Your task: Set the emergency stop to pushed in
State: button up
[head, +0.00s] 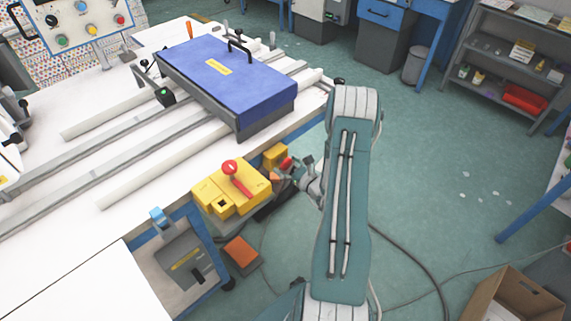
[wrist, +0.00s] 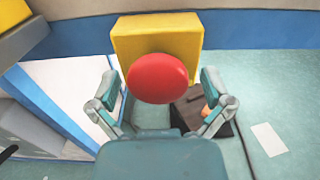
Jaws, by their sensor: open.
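The emergency stop is a red mushroom button (wrist: 160,78) on a small yellow box (wrist: 186,36). In the head view the red button (head: 286,163) and its yellow box (head: 274,154) are at the table's side edge. My gripper (head: 290,176) is right in front of the button, open and empty. In the wrist view its two fingers stand apart, one on each side of the button, which lies between them in the picture. I cannot tell whether they touch it. The button's stem is mostly hidden behind its cap.
A larger yellow box (head: 215,199) with a red lever (head: 240,184) is beside the emergency stop. A blue press plate (head: 225,80) lies on the white table (head: 110,181). The green floor on the right is mostly free, with a cable and a cardboard box (head: 512,297).

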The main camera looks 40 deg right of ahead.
jog(key=s+d, duration=0.1)
jog(key=s, duration=1.1)
jog(key=shift+f, duration=0.1)
